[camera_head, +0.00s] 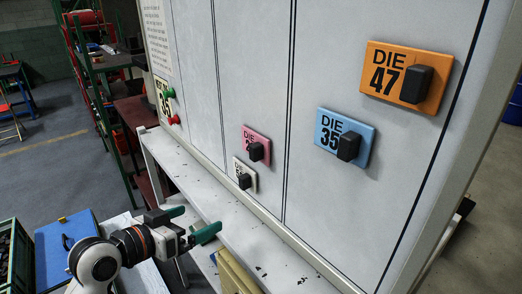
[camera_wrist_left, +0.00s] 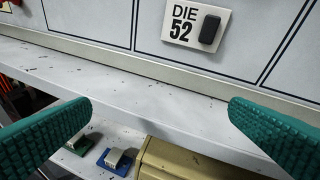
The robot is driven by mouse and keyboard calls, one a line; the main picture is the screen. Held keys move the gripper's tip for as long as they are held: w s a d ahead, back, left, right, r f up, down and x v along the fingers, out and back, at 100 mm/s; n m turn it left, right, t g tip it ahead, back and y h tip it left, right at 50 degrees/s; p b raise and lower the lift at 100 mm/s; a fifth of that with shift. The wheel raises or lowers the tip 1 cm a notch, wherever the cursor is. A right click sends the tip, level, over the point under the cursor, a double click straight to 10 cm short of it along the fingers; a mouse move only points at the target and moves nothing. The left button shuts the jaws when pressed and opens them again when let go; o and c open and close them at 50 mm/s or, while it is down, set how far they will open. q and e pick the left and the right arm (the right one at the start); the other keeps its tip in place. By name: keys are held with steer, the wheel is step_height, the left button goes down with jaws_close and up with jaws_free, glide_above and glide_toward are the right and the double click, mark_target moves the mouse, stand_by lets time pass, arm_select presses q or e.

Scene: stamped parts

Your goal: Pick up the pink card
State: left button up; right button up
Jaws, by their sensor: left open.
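The pink card (camera_head: 248,143) hangs on the grey panel in the middle of the head view. It has a black handle that covers part of its number. The pink card does not show in the left wrist view. My left gripper (camera_head: 192,222) is open and empty, to the left of and lower than the pink card, apart from it. In the left wrist view my gripper's green fingers (camera_wrist_left: 160,108) are wide apart, with a white shelf edge behind them. My right gripper is not in view.
A white card (camera_head: 240,171), reading DIE 52 in the wrist view (camera_wrist_left: 183,24), hangs just below the pink one. A blue card (camera_head: 330,131) and an orange card (camera_head: 378,68) hang to the right. A narrow white shelf (camera_head: 235,222) runs below the panel; a tan object (camera_head: 236,277) lies below it.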

arm_select(q)
steer(key=s+d+r+m+h, duration=0.25)
steer(key=r+m+h, duration=0.25)
steer(key=r, duration=1.1)
steer(key=p, duration=0.3)
glide_toward(254, 140)
steer(key=x, duration=0.3)
steer(key=p+x, duration=0.2)
steer(key=x, duration=0.3)
steer(key=shift+s+a, duration=0.1)
steer(key=shift+a, duration=0.1)
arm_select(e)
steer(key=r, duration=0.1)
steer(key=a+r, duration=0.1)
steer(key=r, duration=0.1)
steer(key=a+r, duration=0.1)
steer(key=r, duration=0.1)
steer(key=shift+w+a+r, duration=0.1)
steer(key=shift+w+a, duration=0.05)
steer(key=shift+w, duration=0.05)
arm_select(q)
steer(key=shift+c, duration=1.4)
steer(key=c, duration=0.7)
steer(key=shift+c, duration=0.2)
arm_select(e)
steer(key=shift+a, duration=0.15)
